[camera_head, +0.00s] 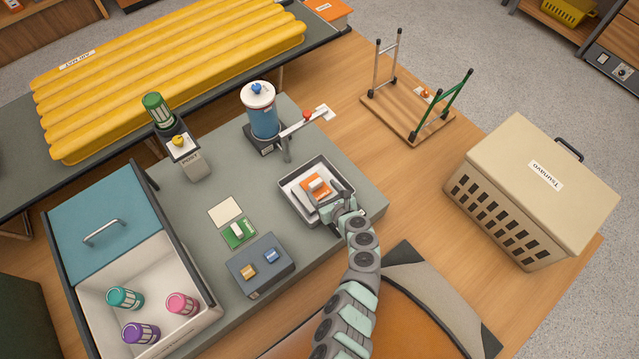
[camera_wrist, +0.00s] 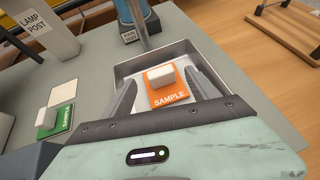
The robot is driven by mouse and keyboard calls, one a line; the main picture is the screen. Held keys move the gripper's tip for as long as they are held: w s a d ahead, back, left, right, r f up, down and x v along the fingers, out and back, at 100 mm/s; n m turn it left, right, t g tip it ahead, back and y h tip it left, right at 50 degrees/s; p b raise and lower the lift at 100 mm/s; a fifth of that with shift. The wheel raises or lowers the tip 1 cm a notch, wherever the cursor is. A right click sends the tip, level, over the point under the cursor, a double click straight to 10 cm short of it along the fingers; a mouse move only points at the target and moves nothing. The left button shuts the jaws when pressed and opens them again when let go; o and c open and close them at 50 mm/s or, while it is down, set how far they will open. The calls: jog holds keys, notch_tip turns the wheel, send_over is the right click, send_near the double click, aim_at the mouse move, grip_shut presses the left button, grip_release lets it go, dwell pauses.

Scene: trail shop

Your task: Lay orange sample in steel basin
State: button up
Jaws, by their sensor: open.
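The orange sample (camera_head: 314,185) is a flat orange square with a white block on top. It lies inside the steel basin (camera_head: 288,205), on the basin's pale floor. In the wrist view the orange sample (camera_wrist: 181,94) shows its "SAMPLE" label, and the basin (camera_wrist: 122,70) surrounds it. My gripper (camera_head: 330,200) is over the basin's near right part. In the wrist view my gripper (camera_wrist: 165,92) has its fingers spread, one to each side of the sample, with a gap between the fingers and the white block. The basin's near side is hidden by the gripper.
A faucet (camera_head: 303,128) and blue tank (camera_head: 263,120) stand behind the basin. A lamp post (camera_head: 185,160) and a cooler (camera_head: 105,230) with several bottles stand farther left.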

jog(key=p+v, duration=0.2)
jog(key=v, duration=0.5)
jog(key=shift+s+d+r+p, duration=0.1)
jog(key=shift+s+r+p, duration=0.1)
jog(key=shift+p, duration=0.2)
jog(key=shift+s+d+r, duration=0.15)
jog(key=shift+s, duration=0.45)
